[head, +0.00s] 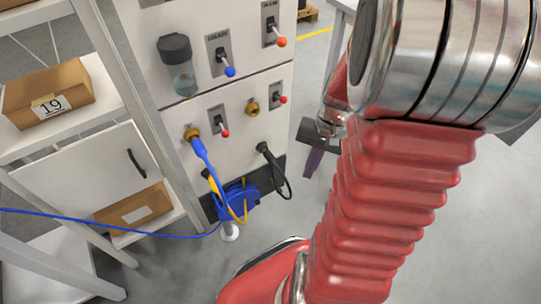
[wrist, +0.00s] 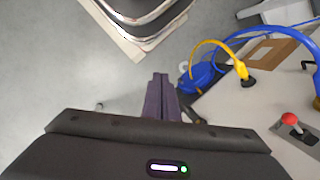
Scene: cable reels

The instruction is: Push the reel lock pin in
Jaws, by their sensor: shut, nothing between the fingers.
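The blue cable reel (head: 240,201) sits low at the front of the white panel (head: 235,150), with yellow cable looped over it. In the wrist view the reel (wrist: 198,77) is right of and beyond my fingertips, partly behind the yellow cable. I cannot make out the lock pin in either view. My gripper (head: 312,166) has purple fingers and is to the right of the reel, apart from it. In the wrist view my gripper (wrist: 161,80) is shut and empty, with grey floor beyond the fingertips.
A blue cable (head: 203,155) runs from a brass socket down past the reel and off left. A black cable (head: 275,170) hangs from the panel near the reel. Several red- and blue-tipped levers stick out above. A shelf with a cardboard box (head: 50,93) stands left. Floor on the right is clear.

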